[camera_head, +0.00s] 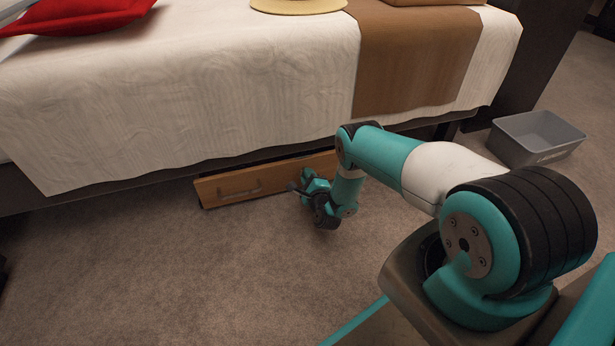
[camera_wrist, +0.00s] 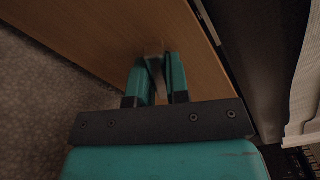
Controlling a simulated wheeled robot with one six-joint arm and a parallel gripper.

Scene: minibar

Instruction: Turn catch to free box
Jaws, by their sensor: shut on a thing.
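The wooden box (camera_head: 222,183) lies low under the bed, its long front facing the room, with a small handle on it. In the wrist view its wooden face (camera_wrist: 95,28) fills the upper middle. A small grey metal catch (camera_wrist: 154,48) stands at that face between my fingers. My gripper (camera_wrist: 157,75) is shut on the catch, one teal finger on each side. In the head view my gripper (camera_head: 294,187) is at the right part of the box front. The catch is hidden or too small to make out there.
The bed (camera_head: 200,80) with its white cover overhangs the box. A grey open bin (camera_head: 545,155) stands on the carpet at the right. A red cushion (camera_head: 85,15) and a straw hat (camera_head: 298,5) lie on the bed. The carpet (camera_head: 150,270) in front is clear.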

